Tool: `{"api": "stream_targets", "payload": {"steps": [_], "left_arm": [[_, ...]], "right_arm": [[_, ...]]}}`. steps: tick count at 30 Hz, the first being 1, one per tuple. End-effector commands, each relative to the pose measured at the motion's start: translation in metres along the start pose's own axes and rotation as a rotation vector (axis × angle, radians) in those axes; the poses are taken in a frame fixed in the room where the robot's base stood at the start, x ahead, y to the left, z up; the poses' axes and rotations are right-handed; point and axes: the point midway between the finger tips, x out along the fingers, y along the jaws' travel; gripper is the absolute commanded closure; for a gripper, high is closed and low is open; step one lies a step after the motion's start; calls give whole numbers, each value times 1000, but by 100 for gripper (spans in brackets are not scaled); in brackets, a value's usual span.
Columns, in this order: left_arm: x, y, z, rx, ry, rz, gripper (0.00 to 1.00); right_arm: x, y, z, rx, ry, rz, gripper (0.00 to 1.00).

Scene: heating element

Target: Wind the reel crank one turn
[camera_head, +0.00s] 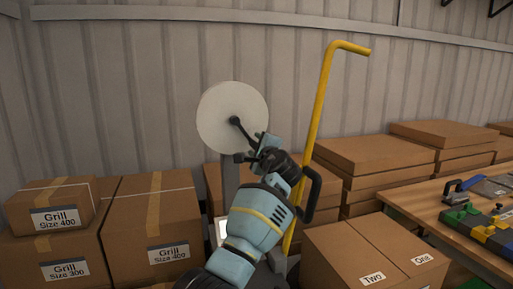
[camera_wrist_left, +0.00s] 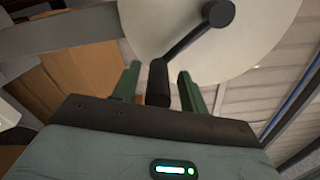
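The reel is a large white disc (camera_head: 213,125) facing me in the head view; part of it fills the upper right of the left wrist view (camera_wrist_left: 262,30). A dark crank arm (camera_head: 243,134) runs from the disc's hub down and to the right. In the left wrist view the crank arm (camera_wrist_left: 190,38) runs down-left from the hub to a dark cylindrical handle (camera_wrist_left: 158,84). My left gripper (camera_wrist_left: 157,84) is open, its two green fingers on either side of the handle with a visible gap at each side. In the head view the left gripper (camera_head: 252,149) is at the crank's outer end. My right gripper is out of view.
Cardboard boxes (camera_head: 150,235) stand at the left, with stacked flat boxes (camera_head: 375,160) behind at the right. A bent yellow pole (camera_head: 319,110) rises close to the right of my left arm. A wooden table (camera_head: 425,200) with tools is at the right. A corrugated wall (camera_head: 150,90) is behind.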

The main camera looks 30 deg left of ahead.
Motion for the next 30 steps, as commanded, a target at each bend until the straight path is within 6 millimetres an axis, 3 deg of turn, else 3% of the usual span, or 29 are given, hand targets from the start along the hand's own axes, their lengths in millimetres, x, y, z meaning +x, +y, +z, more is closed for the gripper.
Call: {"api": "stream_targets", "payload": {"steps": [11,24,30], "left_arm": [[-7,1,-1,1,2,1,57],[-66,0,-1,-1,2,0,57],[-78,0,0,0,1,1,57]], "right_arm": [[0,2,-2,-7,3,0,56],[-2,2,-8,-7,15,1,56],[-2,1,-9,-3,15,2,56]]}}
